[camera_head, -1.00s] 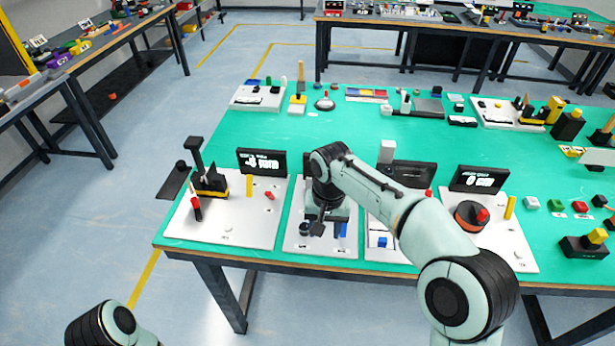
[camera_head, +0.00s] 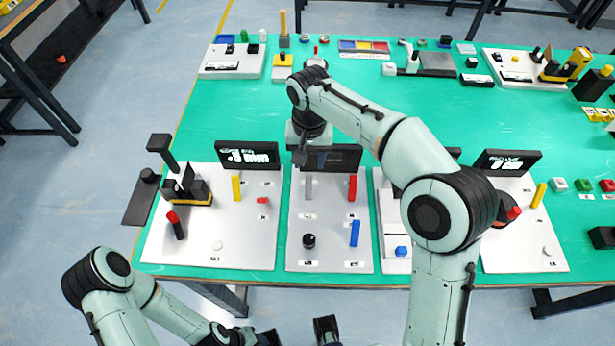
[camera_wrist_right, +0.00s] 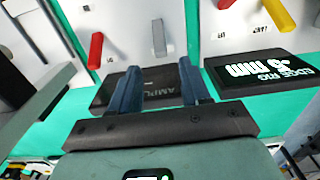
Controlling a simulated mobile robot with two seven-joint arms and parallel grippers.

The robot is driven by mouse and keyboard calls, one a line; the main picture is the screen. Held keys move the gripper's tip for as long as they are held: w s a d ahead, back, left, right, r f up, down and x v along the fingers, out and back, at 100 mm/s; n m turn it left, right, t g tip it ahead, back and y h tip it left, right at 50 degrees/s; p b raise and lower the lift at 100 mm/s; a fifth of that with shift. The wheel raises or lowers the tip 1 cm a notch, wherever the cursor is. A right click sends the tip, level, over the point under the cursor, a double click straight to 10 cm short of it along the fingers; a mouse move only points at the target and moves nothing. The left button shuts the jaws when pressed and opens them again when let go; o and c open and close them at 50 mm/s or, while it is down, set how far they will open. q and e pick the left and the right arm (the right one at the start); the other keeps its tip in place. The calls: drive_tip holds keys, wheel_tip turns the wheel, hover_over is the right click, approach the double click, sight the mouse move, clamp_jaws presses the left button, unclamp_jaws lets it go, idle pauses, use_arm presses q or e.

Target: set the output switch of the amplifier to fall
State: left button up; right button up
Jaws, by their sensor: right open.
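The amplifier is a white panel (camera_head: 331,257) in the head view, between two similar panels. It carries a grey lever (camera_head: 308,187), a red lever (camera_head: 352,188), a blue lever (camera_head: 354,233) and a black knob (camera_head: 308,241). Its dark sign (camera_head: 340,160) stands at the back edge, partly hidden by my right gripper (camera_head: 312,160). In the right wrist view my right gripper (camera_wrist_right: 158,88) is open and empty, fingers apart in front of the sign (camera_wrist_right: 155,94). The grey lever (camera_wrist_right: 158,38) and red lever (camera_wrist_right: 95,50) show beyond it. The panel's small labels are unreadable.
The left neighbouring panel (camera_head: 240,225) has a yellow lever (camera_head: 236,188) and a black device. My right forearm covers part of the right neighbouring panel (camera_head: 394,262).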

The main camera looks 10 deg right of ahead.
sight(309, 178)
wheel_tip(309, 178, down, 11)
drive_tip(key=shift+r+b, duration=0.2)
drive_tip(key=shift+b, duration=0.45)
clamp_jaws()
